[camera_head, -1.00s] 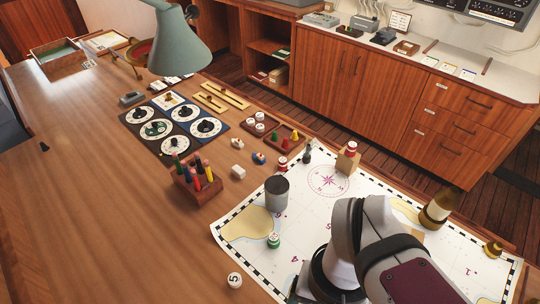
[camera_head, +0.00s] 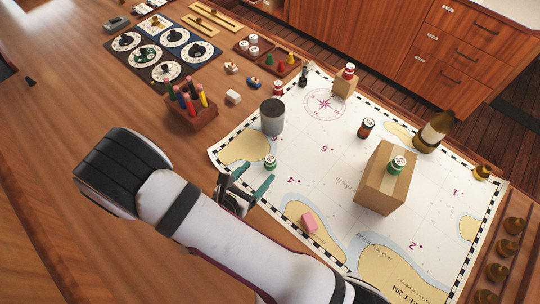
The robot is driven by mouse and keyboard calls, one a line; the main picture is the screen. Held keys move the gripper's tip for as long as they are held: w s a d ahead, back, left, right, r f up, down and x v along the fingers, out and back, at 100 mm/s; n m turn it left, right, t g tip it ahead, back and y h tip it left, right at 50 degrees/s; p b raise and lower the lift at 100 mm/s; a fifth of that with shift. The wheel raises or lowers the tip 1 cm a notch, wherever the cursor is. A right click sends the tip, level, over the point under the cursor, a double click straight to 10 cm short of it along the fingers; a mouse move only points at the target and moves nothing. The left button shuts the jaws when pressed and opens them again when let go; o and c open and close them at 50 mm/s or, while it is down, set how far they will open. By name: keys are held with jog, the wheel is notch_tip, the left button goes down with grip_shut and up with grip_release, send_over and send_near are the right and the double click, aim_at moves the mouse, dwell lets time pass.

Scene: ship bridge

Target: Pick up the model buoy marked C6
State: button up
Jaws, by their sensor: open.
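Several small model buoys with round white tops stand about the chart, their markings too small to read, so I cannot tell which is C6. A green-and-white buoy (camera_head: 270,161) stands on the chart by the sandy patch. Another green buoy (camera_head: 396,166) stands on a cardboard box (camera_head: 382,190). A red buoy (camera_head: 348,71) stands on a small block (camera_head: 344,86); another red buoy (camera_head: 278,88) is at the chart's upper edge. A dark red-brown piece (camera_head: 366,128) stands mid-chart. My gripper (camera_head: 251,178) is open and empty, its teal-tipped fingers just below the first green buoy, apparently not touching it.
A grey cylindrical cup (camera_head: 272,116) stands just above the nearest green buoy. A pen holder (camera_head: 192,108) is to its left. A pink block (camera_head: 309,222) lies lower on the chart (camera_head: 330,150). A bottle (camera_head: 433,130) stands at the right.

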aim_at(267, 164)
jog(key=x, duration=0.6)
jog(key=shift+d+f, duration=0.1)
jog(key=shift+d, duration=0.05)
grip_shut()
